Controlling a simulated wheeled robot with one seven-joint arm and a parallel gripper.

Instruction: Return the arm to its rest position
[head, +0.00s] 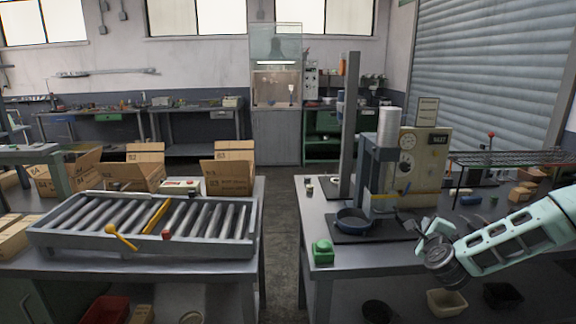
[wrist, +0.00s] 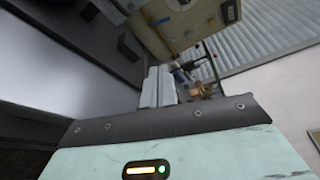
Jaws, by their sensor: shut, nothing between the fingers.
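My pale green arm reaches in from the right edge of the head view, over the right-hand bench (head: 340,265). My gripper (head: 414,228) is at its left end, close to the machine base and the dark round pan (head: 352,221). In the wrist view the two pale fingers of my gripper (wrist: 158,85) lie side by side, shut, with nothing between them. The pan sits on a dark plate under the column of the machine (head: 378,175), to the left of my gripper and apart from it.
A green button box (head: 322,252) stands at the bench's left front. A roller conveyor (head: 80,242) with a yellow lever is on the left bench, cardboard boxes (head: 228,172) behind it. A wire rack (head: 510,158) stands at right. An open aisle (head: 283,220) runs between benches.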

